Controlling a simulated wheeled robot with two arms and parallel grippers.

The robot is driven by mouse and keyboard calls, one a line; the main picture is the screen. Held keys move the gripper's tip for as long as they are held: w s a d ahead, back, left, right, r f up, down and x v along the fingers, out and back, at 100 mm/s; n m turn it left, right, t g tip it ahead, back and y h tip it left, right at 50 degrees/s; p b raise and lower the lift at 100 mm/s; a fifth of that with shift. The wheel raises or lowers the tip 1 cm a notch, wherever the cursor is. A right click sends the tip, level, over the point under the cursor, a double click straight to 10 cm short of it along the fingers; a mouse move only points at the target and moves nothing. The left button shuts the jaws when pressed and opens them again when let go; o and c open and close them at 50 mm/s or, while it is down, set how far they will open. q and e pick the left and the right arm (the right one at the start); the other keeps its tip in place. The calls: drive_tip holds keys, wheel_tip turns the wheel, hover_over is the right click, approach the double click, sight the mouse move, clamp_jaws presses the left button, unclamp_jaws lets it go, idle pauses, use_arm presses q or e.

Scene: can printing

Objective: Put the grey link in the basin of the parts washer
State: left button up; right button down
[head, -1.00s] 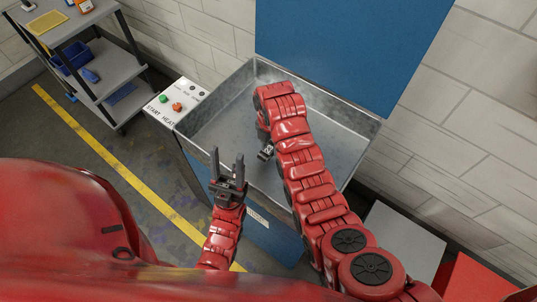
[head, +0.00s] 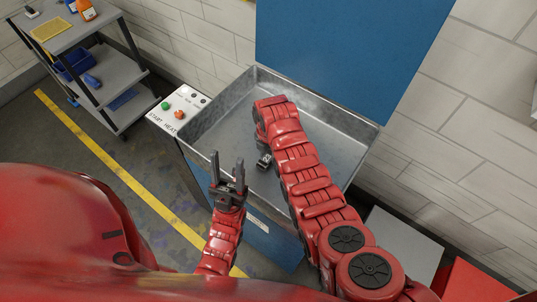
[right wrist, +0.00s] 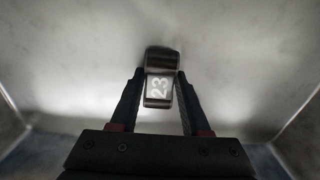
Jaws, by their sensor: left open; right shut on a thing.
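The link also shows in the head view (head: 264,161), beside my right arm's end and within the basin's outline. The parts washer's basin (head: 325,115) is a grey metal tub; its pale inside fills the right wrist view. I cannot tell whether the link touches the basin floor. My right arm hides much of the right gripper in the head view. My left gripper (head: 228,168) is open and empty, pointing up at the basin's front left edge.
A blue panel (head: 345,50) stands behind the basin. A control panel (head: 180,110) with a green and an orange button is at its left. A grey cart (head: 105,65) holding blue items stands at the back left. A yellow line (head: 110,155) crosses the floor.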

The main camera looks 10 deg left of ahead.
sight(269, 156)
drive_tip(key=shift+c, duration=1.9)
unclamp_jaws()
drive_tip(key=shift+f, duration=0.1)
drive_tip(key=shift+r, duration=0.3)
wheel_tip(269, 156, up, 6)
drive_tip(key=shift+w+f+b, duration=0.1)
drive_tip(key=shift+f+b, duration=0.15)
drive_tip(key=shift+b, duration=0.7)
wheel_tip(269, 156, up, 6)
drive_tip(key=p, duration=0.4)
drive_tip(key=shift+r+p, duration=0.15)
drive_tip(key=shift+p, duration=0.15)
